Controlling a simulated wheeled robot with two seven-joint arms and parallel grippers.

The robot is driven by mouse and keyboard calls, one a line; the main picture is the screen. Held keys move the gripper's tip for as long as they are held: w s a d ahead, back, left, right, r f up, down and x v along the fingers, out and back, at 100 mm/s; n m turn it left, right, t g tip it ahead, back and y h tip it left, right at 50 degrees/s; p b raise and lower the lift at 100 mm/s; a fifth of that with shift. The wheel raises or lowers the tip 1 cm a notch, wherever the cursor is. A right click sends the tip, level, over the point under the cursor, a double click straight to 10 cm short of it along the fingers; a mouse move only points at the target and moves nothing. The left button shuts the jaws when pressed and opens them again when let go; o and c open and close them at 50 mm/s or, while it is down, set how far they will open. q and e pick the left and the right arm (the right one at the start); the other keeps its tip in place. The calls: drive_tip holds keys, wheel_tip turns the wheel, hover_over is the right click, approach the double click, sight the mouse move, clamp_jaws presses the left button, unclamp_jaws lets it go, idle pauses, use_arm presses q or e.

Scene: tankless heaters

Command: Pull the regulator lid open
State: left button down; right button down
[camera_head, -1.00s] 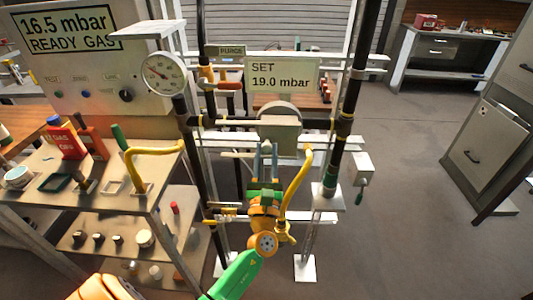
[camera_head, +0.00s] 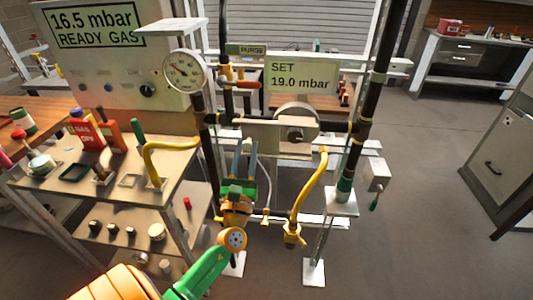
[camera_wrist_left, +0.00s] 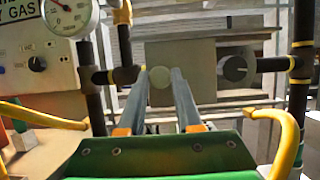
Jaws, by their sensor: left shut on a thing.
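The regulator (camera_head: 297,112) is a pale round-backed body on the dark pipe between the two uprights. Its grey lid (camera_head: 260,132) stands to the left of a dark adjusting knob (camera_head: 296,135), which is uncovered. In the left wrist view the lid (camera_wrist_left: 196,62) shows as a flat plate, with the dark knob (camera_wrist_left: 235,68) beside it on the right. My left gripper (camera_wrist_left: 160,77) is shut on the lid's small pale round knob. Its fingers lie either side of that knob. In the head view the left gripper (camera_head: 243,145) reaches the lid from below. My right gripper is out of view.
A pressure gauge (camera_head: 184,71) and the "SET 19.0 mbar" sign (camera_head: 300,76) are near the regulator. A yellow hose (camera_head: 307,195) hangs close to the right of my left arm. A bench with small items (camera_head: 120,165) stands left.

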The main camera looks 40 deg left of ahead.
use_arm(q)
drive_tip(key=shift+s+a+f, duration=0.1)
drive_tip(key=shift+a+f, duration=0.05)
drive_tip(key=c, duration=0.6)
unclamp_jaws()
drive_tip(key=shift+s, duration=0.1)
drive_tip(key=b+v, duration=0.2)
drive_tip(key=v, duration=0.5)
drive_tip(key=shift+b, duration=0.35)
